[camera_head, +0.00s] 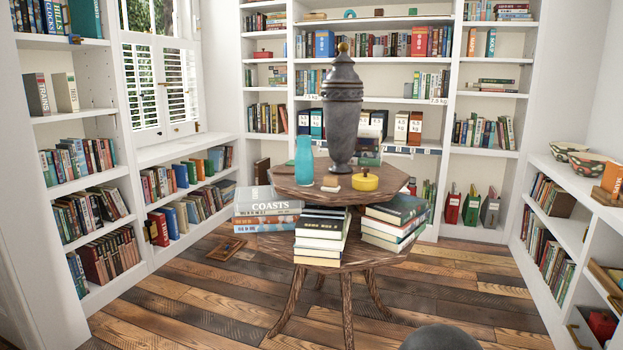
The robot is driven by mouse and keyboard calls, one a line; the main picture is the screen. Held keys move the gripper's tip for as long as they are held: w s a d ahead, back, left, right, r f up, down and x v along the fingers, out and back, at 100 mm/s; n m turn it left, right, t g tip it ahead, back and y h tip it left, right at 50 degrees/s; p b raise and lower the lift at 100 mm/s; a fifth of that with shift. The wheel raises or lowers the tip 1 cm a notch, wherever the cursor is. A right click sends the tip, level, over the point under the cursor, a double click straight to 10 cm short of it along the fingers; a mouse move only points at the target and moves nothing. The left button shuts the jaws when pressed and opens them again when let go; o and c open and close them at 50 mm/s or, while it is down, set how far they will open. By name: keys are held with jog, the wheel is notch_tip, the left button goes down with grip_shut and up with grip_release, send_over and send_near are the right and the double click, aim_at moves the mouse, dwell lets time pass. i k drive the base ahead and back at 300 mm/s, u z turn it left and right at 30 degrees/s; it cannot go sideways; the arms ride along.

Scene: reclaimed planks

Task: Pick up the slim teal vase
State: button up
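My gripper is not in view. A dark rounded shape (440,338) shows at the bottom edge; I cannot tell what it is.
A yellow round box (365,181) and small pale items share the upper top. Book stacks (322,228) crowd the lower tier, including a tall left stack (265,208) near the vase. Bookshelves line the walls. The plank floor (200,300) in front is mostly clear.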

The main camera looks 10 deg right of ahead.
aim_at(304, 157)
jog(key=z, duration=0.8)
jog(key=k, duration=0.15)
jog(key=u, duration=2.1)
jog(key=i, duration=1.5)
jog(key=z, duration=0.45)
